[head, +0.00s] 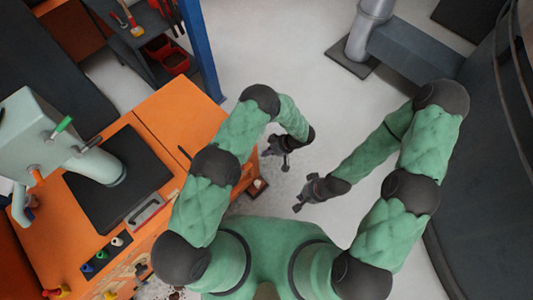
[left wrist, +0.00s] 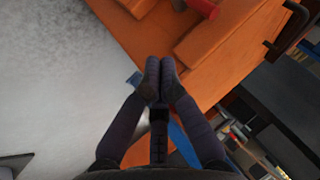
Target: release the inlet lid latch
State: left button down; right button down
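I cannot make out the inlet lid or its latch for sure in either view. My left gripper (head: 277,157) hangs over the pale floor, right of the orange bench, in the head view. In the left wrist view its two dark fingertips (left wrist: 160,78) are together with nothing seen between them. Beyond them is an orange surface with a raised orange block (left wrist: 215,42) and a red cylindrical part (left wrist: 204,8). My right gripper (head: 306,192) is over the floor right of the left one, apart from any object; its finger opening is too small to judge.
A dark shelf with red bins (head: 175,62) and a blue post (head: 200,50) stand behind. A large dark cylinder (head: 480,160) is at right. Middle floor is clear.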

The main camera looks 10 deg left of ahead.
pick_arm(q)
jog(key=s+a+f+b, duration=0.2)
jog(key=a+f, duration=0.3)
jog(key=a, duration=0.2)
jog(key=shift+s+f+b, duration=0.15)
jog(key=shift+s+b, duration=0.25)
jog(key=shift+s+a+p, duration=0.15)
jog(key=shift+p, duration=0.2)
